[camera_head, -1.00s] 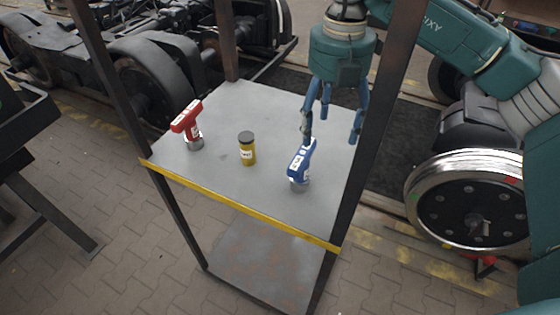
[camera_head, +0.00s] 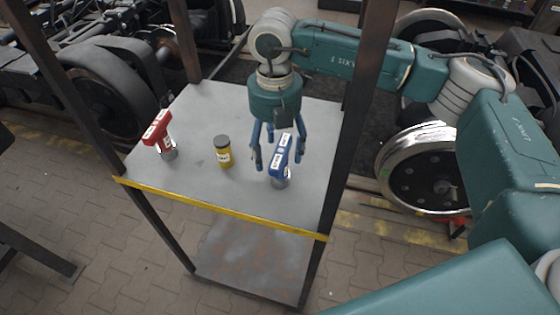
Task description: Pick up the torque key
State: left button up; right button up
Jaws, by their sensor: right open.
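A blue T-handled tool (camera_head: 282,150) with white labels stands on the right part of the grey shelf (camera_head: 205,112). A similar red tool (camera_head: 158,133) stands at the left of the shelf. The pictures do not show which of them is the torque key; their labels are too small to read. My right gripper (camera_head: 279,163) points down with its fingers spread and open. My left gripper is not in view.
Dark posts rise at the shelf's corners, one close to my right arm. A yellow strip (camera_head: 220,208) marks the front edge. Wheels and bogies stand behind and to the right.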

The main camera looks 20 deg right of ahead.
jog(key=shift+d+f, duration=0.1)
jog(key=shift+f, duration=0.7)
grip_shut()
jog(key=shift+r, duration=0.1)
jog(key=shift+w+r, duration=0.1)
